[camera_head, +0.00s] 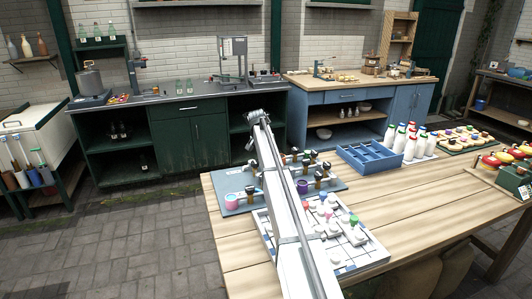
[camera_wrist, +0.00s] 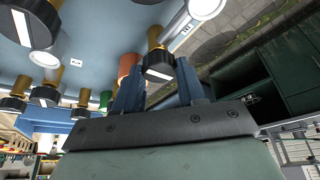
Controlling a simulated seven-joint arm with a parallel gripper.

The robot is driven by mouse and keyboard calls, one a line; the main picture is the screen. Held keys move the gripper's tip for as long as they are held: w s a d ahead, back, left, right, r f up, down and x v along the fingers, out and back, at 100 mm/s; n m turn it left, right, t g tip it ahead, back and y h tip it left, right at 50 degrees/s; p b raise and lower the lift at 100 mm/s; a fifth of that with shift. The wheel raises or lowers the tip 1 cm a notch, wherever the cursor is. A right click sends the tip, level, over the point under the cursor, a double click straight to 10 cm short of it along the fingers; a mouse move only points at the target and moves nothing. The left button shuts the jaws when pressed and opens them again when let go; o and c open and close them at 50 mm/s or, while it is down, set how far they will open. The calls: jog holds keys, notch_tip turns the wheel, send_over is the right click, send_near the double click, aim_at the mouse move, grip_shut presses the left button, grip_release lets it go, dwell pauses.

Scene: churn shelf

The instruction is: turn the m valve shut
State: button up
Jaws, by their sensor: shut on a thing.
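In the wrist view my gripper (camera_wrist: 157,82) has its two dark blue fingers on either side of a black valve knob (camera_wrist: 158,62) on a brass stem, and is shut on it. A white pipe end stands beside this valve. In the head view the valves stand on a blue-grey board (camera_head: 232,183) on the wooden table. My arm covers part of the board there, and my gripper cannot be made out behind it.
More black-knobbed brass valves (camera_wrist: 45,92) stand close by in the wrist view. In the head view a white board with coloured pegs (camera_head: 375,256) lies in front, and a blue divided crate (camera_head: 370,158) and white bottles (camera_head: 410,145) stand to the right. The table's front right is bare.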

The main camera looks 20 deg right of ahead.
jog(key=shift+s, duration=0.1)
jog(key=o, duration=1)
jog(key=shift+o, duration=0.2)
jog(key=v, duration=1.3)
jog(key=shift+r, duration=0.3)
jog(key=shift+s+a, duration=0.2)
